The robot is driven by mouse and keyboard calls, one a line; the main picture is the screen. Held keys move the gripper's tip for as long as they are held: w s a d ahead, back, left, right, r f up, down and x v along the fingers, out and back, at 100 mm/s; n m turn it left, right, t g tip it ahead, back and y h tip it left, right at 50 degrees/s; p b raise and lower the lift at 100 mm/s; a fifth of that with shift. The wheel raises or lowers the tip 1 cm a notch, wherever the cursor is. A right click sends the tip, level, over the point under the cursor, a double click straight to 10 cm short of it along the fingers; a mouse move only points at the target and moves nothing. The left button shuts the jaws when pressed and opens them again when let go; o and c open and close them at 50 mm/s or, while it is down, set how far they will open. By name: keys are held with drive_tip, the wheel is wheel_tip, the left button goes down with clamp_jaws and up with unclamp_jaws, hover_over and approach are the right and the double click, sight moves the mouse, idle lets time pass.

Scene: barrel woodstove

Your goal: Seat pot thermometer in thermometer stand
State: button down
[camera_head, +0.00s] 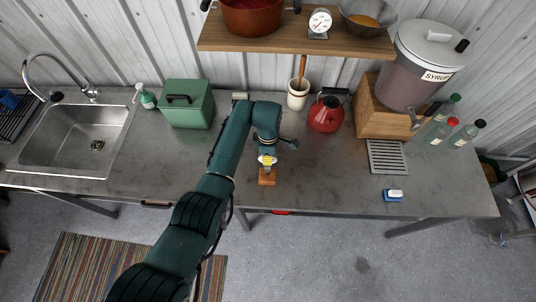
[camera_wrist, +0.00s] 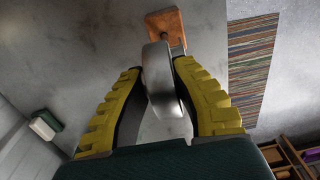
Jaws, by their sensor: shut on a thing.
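My gripper (camera_head: 268,158) is over the front middle of the steel counter. Its yellow-padded fingers (camera_wrist: 160,105) are shut on the pot thermometer (camera_wrist: 157,80), whose round silver head shows edge-on between them. The thermometer stand, a small orange-brown wooden block (camera_head: 267,177), sits on the counter near its front edge, just below the gripper in the head view. The stand (camera_wrist: 168,25) also shows beyond the thermometer's head in the wrist view. The thermometer's stem is hidden, so I cannot tell whether it touches or enters the stand.
A red kettle (camera_head: 326,113), a cream crock (camera_head: 298,94) and a green box (camera_head: 187,104) stand behind. A drip grate (camera_head: 388,157) and a blue-white brush or sponge (camera_head: 394,195) lie right. A shelf (camera_head: 290,42) overhangs the back. The counter left of the stand is clear.

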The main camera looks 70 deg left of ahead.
drive_tip(key=shift+f+b, duration=1.85)
drive_tip(key=shift+f, duration=0.6)
drive_tip(key=c, duration=0.9)
unclamp_jaws()
drive_tip(key=shift+r, duration=0.1)
wheel_tip(320, 180, up, 12)
